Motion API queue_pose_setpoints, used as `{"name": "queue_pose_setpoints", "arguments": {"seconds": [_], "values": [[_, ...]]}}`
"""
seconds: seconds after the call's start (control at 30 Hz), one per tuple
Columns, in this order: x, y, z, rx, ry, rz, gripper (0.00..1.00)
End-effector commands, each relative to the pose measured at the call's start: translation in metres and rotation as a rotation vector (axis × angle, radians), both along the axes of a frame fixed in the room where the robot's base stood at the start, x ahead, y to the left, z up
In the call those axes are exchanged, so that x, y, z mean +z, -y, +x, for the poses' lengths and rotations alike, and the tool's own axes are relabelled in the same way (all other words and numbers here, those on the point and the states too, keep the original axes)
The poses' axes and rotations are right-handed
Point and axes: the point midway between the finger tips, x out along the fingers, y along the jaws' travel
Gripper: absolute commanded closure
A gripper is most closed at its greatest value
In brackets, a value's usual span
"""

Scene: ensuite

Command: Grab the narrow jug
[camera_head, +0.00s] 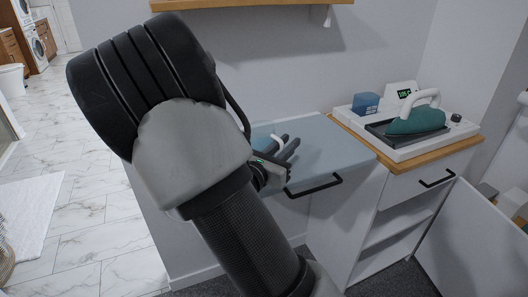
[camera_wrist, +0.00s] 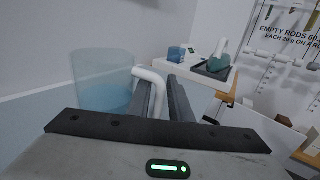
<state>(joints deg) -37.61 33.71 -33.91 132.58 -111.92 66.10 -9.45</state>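The narrow jug is a translucent blue cylinder with a white handle. In the wrist view the jug (camera_wrist: 100,80) stands upright at the left, its handle (camera_wrist: 147,74) pointing right toward my fingers. In the head view only part of the jug (camera_head: 262,133) shows behind my arm, on the grey-blue counter. My gripper (camera_wrist: 163,92) is at the handle, with the handle's outer part showing between the two dark fingers. The fingers look apart, and contact with the handle cannot be made out. In the head view the gripper (camera_head: 286,150) is over the counter, partly hidden by my wrist.
The grey-blue counter (camera_head: 330,150) has a black drawer handle at its front. To its right, a white tray (camera_head: 398,152) on a wooden top holds a teal iron (camera_head: 415,121) and a blue container (camera_head: 366,103). A wooden shelf (camera_head: 240,4) hangs above. Tiled floor lies left.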

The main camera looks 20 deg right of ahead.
Motion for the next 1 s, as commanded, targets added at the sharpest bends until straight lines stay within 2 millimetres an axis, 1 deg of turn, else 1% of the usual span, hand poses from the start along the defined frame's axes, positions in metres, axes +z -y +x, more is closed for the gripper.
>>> {"name": "queue_pose_setpoints", "arguments": {"seconds": [0.03,0.1,0.33,0.37,0.4,0.47,1.0], "values": [[-0.0008,0.005,0.0028,-0.002,0.001,-0.001,0.81],[-0.0002,0.0078,0.0055,0.0,0.001,-0.001,0.81],[0.0005,0.0086,0.0063,0.001,0.001,0.001,0.81],[0.0004,0.0085,0.0063,0.001,0.001,0.001,0.85],[0.0004,0.0085,0.0063,0.001,0.001,0.001,0.92],[0.0005,0.0085,0.0061,0.0,0.001,0.001,1.0],[0.0039,0.0085,0.0062,0.0,0.004,0.0,1.0]]}}
